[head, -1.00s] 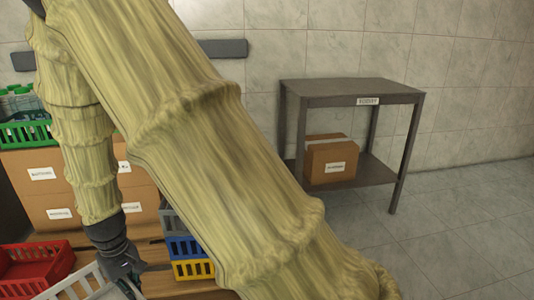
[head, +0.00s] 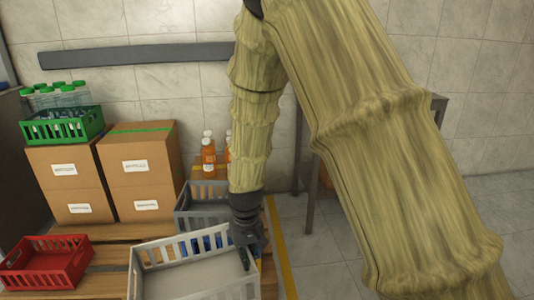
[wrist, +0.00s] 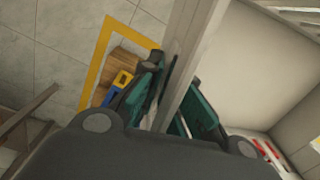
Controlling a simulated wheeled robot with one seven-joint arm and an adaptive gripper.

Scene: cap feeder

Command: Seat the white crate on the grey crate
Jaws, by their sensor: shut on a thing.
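The white crate (head: 195,283) hangs from my gripper at the lower middle of the head view, open side up. My gripper (head: 246,258) is shut on its right-hand wall. In the wrist view my gripper (wrist: 172,108) has its teal-padded fingers on both sides of that wall (wrist: 190,50); the crate's pale inside (wrist: 250,65) fills the upper right. The grey crate (head: 190,200) stands just behind the white crate, partly hidden by it and by my wrist. I cannot tell the height gap between them.
Blue shows below the grey crate through the white crate's slots. A red crate (head: 45,265) lies at left on wooden slats. Brown boxes (head: 140,175), a green crate of bottles (head: 62,128) and orange bottles (head: 208,160) stand behind. Yellow floor tape (head: 281,250) runs at right.

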